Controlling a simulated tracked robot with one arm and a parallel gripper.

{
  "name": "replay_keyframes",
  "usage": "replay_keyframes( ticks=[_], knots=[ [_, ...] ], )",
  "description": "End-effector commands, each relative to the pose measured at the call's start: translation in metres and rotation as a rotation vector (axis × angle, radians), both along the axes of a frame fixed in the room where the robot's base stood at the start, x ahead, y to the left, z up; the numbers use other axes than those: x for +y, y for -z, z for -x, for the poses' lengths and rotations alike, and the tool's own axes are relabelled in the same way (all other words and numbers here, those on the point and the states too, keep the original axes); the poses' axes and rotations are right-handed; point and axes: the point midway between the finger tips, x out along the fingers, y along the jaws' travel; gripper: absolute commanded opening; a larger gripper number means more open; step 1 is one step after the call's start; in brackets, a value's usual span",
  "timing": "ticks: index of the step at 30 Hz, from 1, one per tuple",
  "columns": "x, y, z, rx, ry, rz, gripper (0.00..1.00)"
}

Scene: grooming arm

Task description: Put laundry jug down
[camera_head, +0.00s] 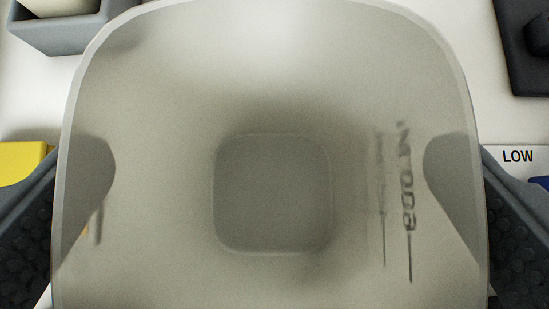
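The laundry jug (270,90) fills most of the view. It is a translucent, greyish container with a rounded square rim, seen from above, and its inside looks empty. Dark volume markings show on its right wall. My gripper (268,215) has a dark grey finger on each side of the jug, and both finger ends show through the jug's walls. The fingers appear to press on its left and right sides. Whether the jug's bottom touches the surface below is hidden.
A white surface (35,95) lies around the jug. A grey container (60,38) stands at the top left, and a black object (525,50) at the top right. A yellow object (20,160) is at the left, and a white label reading LOW (517,157) at the right.

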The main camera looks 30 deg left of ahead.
Motion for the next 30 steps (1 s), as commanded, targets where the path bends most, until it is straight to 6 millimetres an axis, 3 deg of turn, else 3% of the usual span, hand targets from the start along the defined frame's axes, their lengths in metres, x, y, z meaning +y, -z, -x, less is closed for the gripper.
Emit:
replay_keyframes(
  ticks=[3,10,11,15,17,25,30],
  knots=[
    [0.004,0.01,-0.005,0.003,0.0,0.002,1.0],
    [0.004,0.009,-0.006,0.003,0.0,0.002,1.0],
    [0.004,0.009,-0.006,0.003,0.0,0.002,0.94],
    [0.004,0.009,-0.006,0.003,0.0,0.002,0.56],
    [0.004,0.009,-0.006,0.002,0.0,0.001,0.51],
    [0.004,0.007,-0.006,0.002,0.0,0.001,0.51],
    [0.004,-0.008,-0.006,0.002,0.0,0.001,0.51]
  ],
)
